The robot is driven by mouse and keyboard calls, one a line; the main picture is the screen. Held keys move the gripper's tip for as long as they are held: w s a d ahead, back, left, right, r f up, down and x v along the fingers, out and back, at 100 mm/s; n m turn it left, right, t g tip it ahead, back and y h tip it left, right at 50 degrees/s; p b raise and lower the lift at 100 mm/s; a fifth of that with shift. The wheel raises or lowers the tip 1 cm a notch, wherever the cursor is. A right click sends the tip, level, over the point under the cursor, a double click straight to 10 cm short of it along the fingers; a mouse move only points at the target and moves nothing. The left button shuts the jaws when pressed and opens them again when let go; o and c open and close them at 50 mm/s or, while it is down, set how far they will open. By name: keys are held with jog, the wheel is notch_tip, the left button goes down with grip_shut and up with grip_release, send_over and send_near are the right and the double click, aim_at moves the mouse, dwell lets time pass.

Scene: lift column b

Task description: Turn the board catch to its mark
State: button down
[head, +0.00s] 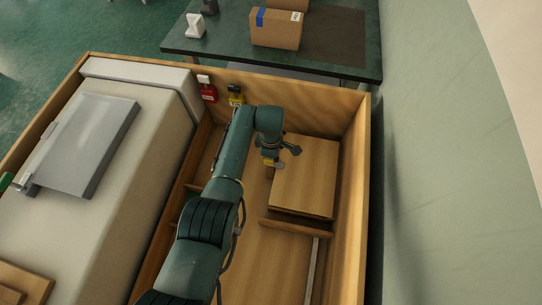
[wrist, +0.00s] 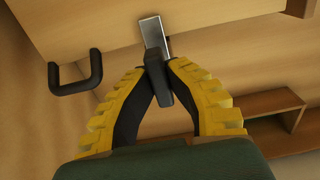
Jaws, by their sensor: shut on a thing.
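The board (head: 305,175) is a wooden panel in the right part of the wooden enclosure. It also shows across the top of the wrist view (wrist: 220,22). The catch (wrist: 153,35) is a bright metal strip with a dark grip piece at its lower end. My gripper (wrist: 158,82) has yellow ribbed fingers, shut on that dark piece, with the strip pointing up and slightly left over the board's edge. In the head view my gripper (head: 270,162) is at the board's left edge. I cannot make out the mark in either view.
A black handle (wrist: 75,75) sticks out left of the catch. Wooden ledges (wrist: 270,105) lie to the right. In the head view, a red tag (head: 207,93) and a yellow one (head: 236,97) hang on the back wall. A cardboard box (head: 276,30) stands on the table beyond.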

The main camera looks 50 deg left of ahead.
jog(key=shift+s+f, duration=0.1)
jog(key=shift+f, duration=0.05)
jog(key=c, duration=1)
grip_release()
jog(key=shift+c, duration=0.2)
notch_tip(320, 180, up, 12)
notch_tip(320, 180, down, 12)
jog(key=shift+r, duration=0.1)
jog(key=shift+m, duration=0.4)
